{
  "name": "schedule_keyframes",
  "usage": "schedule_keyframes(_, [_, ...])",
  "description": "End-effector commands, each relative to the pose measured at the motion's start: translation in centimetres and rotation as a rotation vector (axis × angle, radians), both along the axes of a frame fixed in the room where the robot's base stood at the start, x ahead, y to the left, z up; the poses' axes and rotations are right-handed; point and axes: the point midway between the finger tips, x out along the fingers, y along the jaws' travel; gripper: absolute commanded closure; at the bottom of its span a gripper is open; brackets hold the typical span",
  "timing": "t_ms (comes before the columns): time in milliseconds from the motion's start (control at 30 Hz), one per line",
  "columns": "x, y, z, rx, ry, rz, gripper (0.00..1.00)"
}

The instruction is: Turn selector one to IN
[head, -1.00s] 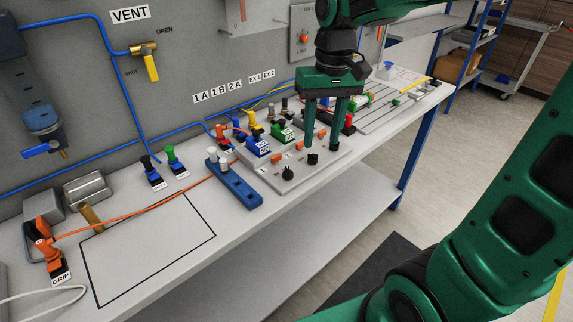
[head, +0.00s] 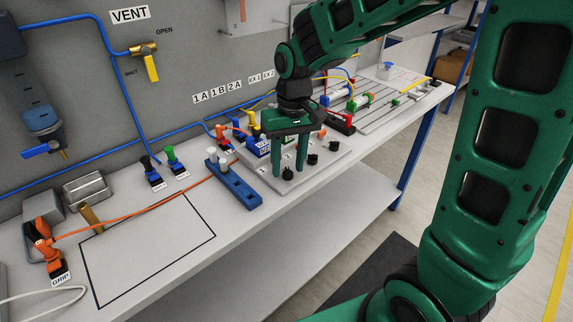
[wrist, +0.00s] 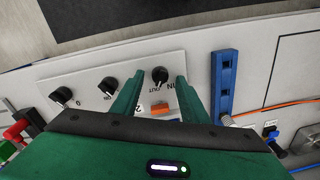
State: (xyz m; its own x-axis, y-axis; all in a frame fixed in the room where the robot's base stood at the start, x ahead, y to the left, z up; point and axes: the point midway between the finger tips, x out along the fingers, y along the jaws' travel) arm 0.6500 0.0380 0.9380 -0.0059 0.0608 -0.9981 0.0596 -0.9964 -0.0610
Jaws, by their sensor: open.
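A black selector knob (wrist: 159,76) sits on the light panel (wrist: 80,75), with the labels OUT and IN beside it in the wrist view. It also shows at the panel's near left corner in the head view (head: 288,174). My gripper (wrist: 160,74) is open and points down, one finger on each side of this knob in the picture. I cannot tell whether the fingers touch it or how far above the panel the tips are. The way the knob points is too small to tell.
Two more black knobs stand along the same panel edge, the nearer one (wrist: 108,87) outside my finger. A blue bar (wrist: 224,85) with white pegs (head: 212,155) lies close beside the panel. Valves with blue and orange hoses crowd the panel's back side.

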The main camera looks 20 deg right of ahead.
Motion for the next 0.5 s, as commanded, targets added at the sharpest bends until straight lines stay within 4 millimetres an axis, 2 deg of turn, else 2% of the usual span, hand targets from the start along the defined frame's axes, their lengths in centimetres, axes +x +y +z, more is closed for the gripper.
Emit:
schedule_keyframes(133, [0.00,0.04,-0.74,0.000,-0.001,0.000,0.59])
schedule_keyframes(400, [0.01,0.04,-0.84,0.000,-0.001,0.000,0.59])
schedule_keyframes(467, [0.01,0.04,-0.83,0.000,-0.001,0.000,0.71])
schedule_keyframes(500, [0.01,0.04,-0.83,0.000,-0.001,0.000,0.81])
